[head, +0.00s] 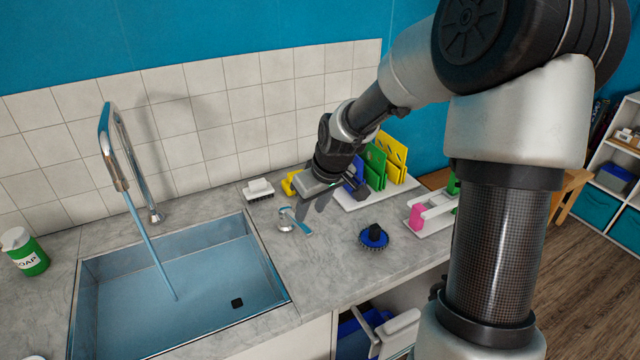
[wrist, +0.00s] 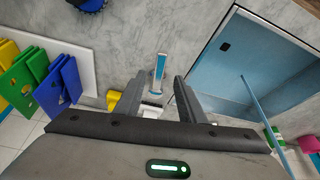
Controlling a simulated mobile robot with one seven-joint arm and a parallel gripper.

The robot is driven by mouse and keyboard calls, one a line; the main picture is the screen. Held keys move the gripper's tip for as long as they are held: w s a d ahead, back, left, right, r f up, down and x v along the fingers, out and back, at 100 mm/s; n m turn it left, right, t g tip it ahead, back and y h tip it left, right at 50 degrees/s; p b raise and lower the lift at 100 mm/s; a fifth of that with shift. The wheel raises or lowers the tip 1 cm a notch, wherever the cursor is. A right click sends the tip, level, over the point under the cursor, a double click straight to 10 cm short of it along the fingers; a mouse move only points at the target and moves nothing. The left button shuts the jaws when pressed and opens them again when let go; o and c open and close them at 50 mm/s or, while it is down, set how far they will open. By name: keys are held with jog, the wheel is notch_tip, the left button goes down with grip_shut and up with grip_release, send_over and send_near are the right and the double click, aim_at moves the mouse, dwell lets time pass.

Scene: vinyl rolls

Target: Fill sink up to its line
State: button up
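The sink (head: 258,237) is a rectangular basin at the lower left with a dark drain (head: 237,302). It also shows at the right of the wrist view (wrist: 212,48). A blue water stream (head: 148,240) runs from the chrome faucet (head: 105,150) into the basin. I cannot clearly make out a fill line or the water level. The tap lever (head: 298,226), chrome with a blue top, stands on the counter right of the sink. My gripper (head: 312,207) is just above and beside it. In the wrist view the lever (wrist: 158,72) shows between the open, empty fingers (wrist: 158,85).
A blue round brush (head: 374,237) lies right of the lever. A white brush (head: 258,188) and a yellow sponge (head: 289,184) lie by the wall. Colored boards (head: 391,155) stand in a white rack behind my gripper. A green soap bottle (head: 24,252) stands left of the sink.

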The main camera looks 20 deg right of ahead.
jog(key=p+v, duration=0.1)
jog(key=v, duration=0.9)
jog(key=shift+r, duration=0.2)
jog(key=shift+d, duration=0.1)
dwell(0.4)
